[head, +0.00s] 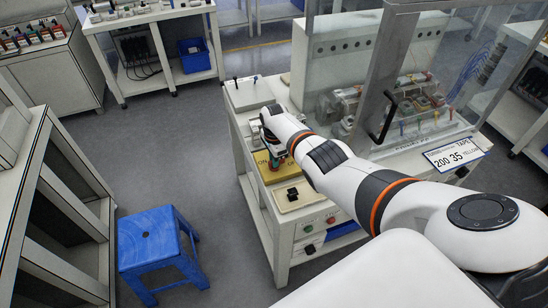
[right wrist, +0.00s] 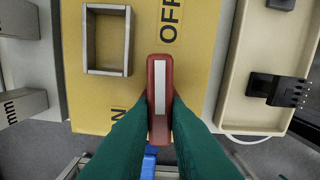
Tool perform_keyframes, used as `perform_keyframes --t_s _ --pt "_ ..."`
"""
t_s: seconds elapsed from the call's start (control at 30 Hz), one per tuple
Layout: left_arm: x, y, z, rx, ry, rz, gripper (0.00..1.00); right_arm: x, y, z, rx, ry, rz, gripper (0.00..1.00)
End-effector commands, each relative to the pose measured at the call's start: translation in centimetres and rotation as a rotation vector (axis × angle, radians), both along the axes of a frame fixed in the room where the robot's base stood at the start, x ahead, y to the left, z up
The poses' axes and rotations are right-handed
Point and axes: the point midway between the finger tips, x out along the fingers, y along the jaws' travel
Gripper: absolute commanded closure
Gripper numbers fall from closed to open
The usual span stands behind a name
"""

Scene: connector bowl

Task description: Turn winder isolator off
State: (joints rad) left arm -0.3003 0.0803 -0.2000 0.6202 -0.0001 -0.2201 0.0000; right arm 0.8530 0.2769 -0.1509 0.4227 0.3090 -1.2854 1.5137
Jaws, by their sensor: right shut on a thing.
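The isolator is a yellow plate (right wrist: 110,112) with OFF printed at the upper right and ON at the lower left in the right wrist view. Its red handle (right wrist: 160,62) has a pale stripe and stands lengthwise up and down in that view, beside the word OFF. My right gripper (right wrist: 160,108) is shut on the handle, a green finger on each side. In the head view the yellow plate (head: 262,158) lies on the bench top, with my right gripper (head: 277,163) over it, hiding most of the handle. My left gripper is not in view.
An open metal frame (right wrist: 107,68) stands on the plate, left of the handle. A beige tray (right wrist: 232,108) with black parts lies to the right. A clear machine guard (head: 350,60) with a black handle rises behind. A blue stool (head: 150,245) stands on the floor at left.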

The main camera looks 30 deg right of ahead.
Motion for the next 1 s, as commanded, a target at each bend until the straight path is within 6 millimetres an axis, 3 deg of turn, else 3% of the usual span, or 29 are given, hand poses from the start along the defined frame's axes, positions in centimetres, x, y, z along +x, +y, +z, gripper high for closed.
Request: perform_keyframes --t_s 0.3,0.77,0.8,0.9,1.0 --pt "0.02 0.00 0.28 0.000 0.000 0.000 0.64 0.11 -0.11 0.15 -0.004 -0.002 -0.096 1.00" --pt "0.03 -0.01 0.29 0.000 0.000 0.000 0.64 0.12 -0.15 0.16 -0.003 -0.004 -0.111 1.00" --pt "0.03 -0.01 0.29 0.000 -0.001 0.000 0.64 0.12 -0.16 0.16 -0.003 -0.004 -0.111 0.84" --pt "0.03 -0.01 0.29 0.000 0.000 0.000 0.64 0.10 -0.14 0.15 -0.003 -0.004 -0.111 0.68" --pt "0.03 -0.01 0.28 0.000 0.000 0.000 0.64 0.08 -0.10 0.11 -0.003 -0.003 -0.110 0.64"
